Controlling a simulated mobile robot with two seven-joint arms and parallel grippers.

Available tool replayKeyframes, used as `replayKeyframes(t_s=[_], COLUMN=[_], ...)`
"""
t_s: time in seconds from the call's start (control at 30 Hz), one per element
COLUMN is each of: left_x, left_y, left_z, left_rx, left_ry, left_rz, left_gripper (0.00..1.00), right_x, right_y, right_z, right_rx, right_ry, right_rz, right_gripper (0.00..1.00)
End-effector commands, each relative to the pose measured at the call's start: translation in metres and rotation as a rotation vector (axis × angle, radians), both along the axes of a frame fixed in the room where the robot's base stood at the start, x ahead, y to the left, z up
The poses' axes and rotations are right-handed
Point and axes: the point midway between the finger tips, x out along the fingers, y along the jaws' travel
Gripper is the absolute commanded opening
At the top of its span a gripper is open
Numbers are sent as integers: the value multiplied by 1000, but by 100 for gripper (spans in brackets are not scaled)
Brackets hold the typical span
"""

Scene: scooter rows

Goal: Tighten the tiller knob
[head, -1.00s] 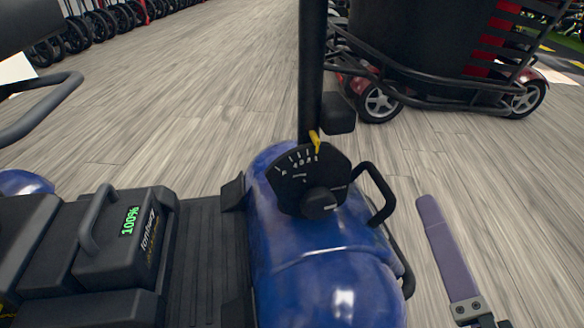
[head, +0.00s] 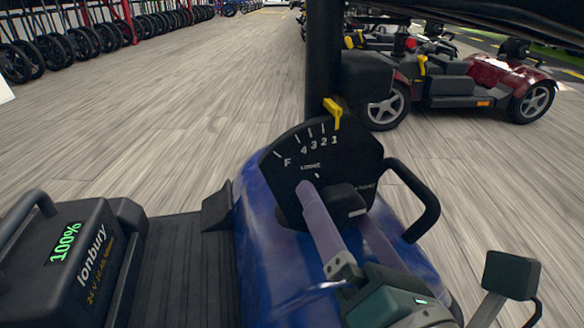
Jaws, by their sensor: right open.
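The tiller knob (head: 346,199) is a small black knob with a pale mark, low on a black dial plate (head: 345,155) marked F, 4, 3, 2, 1. A yellow pointer (head: 333,112) stands at the plate's top edge, near the 1. The black tiller post (head: 323,65) rises behind it. My right gripper (head: 335,197) is open, its purple fingers reaching up from the lower right. One finger's tip is just left of the knob. The other finger is partly hidden and lies below and right of it. I cannot tell whether either touches the knob. My left gripper is out of view.
A black loop handle (head: 418,205) sticks out right of the plate. The blue scooter body (head: 262,245) lies beneath. A battery box (head: 75,255) reading 100% is at lower left. Red scooters (head: 500,85) stand behind at right. Wooden floor (head: 150,140) is clear at left.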

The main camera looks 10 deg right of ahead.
Motion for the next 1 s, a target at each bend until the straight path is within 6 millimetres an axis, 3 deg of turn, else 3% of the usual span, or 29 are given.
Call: replayKeyframes(t_s=[0.13,0.4,1.0], left_x=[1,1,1], left_y=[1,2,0], left_z=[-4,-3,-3], left_rx=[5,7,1], left_ry=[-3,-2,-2], left_rz=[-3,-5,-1], left_gripper=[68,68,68], right_x=[9,10,10], right_y=[1,1,1], right_z=[-1,0,0], right_rx=[0,1,1], right_ry=[1,1,1], right_rz=[1,1,1], right_gripper=[98,95,28])
